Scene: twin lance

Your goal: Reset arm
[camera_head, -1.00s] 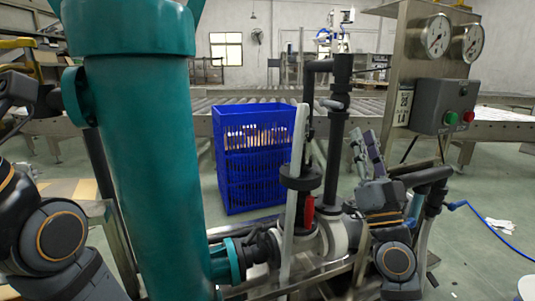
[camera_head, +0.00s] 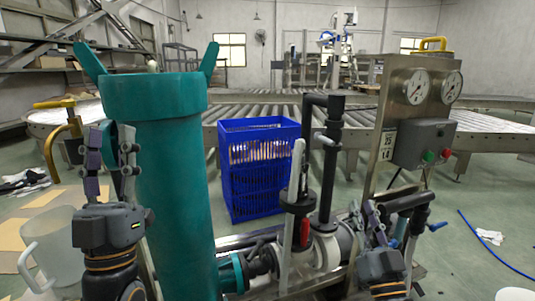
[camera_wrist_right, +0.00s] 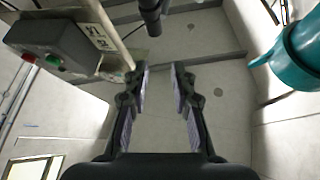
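My left gripper (camera_head: 111,138) points upward in front of the left side of a tall teal cylinder (camera_head: 160,190). Its two fingers are apart with nothing seen between them. My right gripper (camera_head: 366,208) points upward at the lower right, in front of the pipework below the gauge panel. In the right wrist view my right gripper (camera_wrist_right: 160,72) has its fingers apart and holds nothing. No separate task object is named.
A blue crate (camera_head: 257,196) stands behind the black pipe (camera_head: 328,170) and valve. A steel gauge panel (camera_head: 391,140) with a grey button box (camera_head: 421,144) stands at right. A pale jug (camera_head: 50,250) is at lower left.

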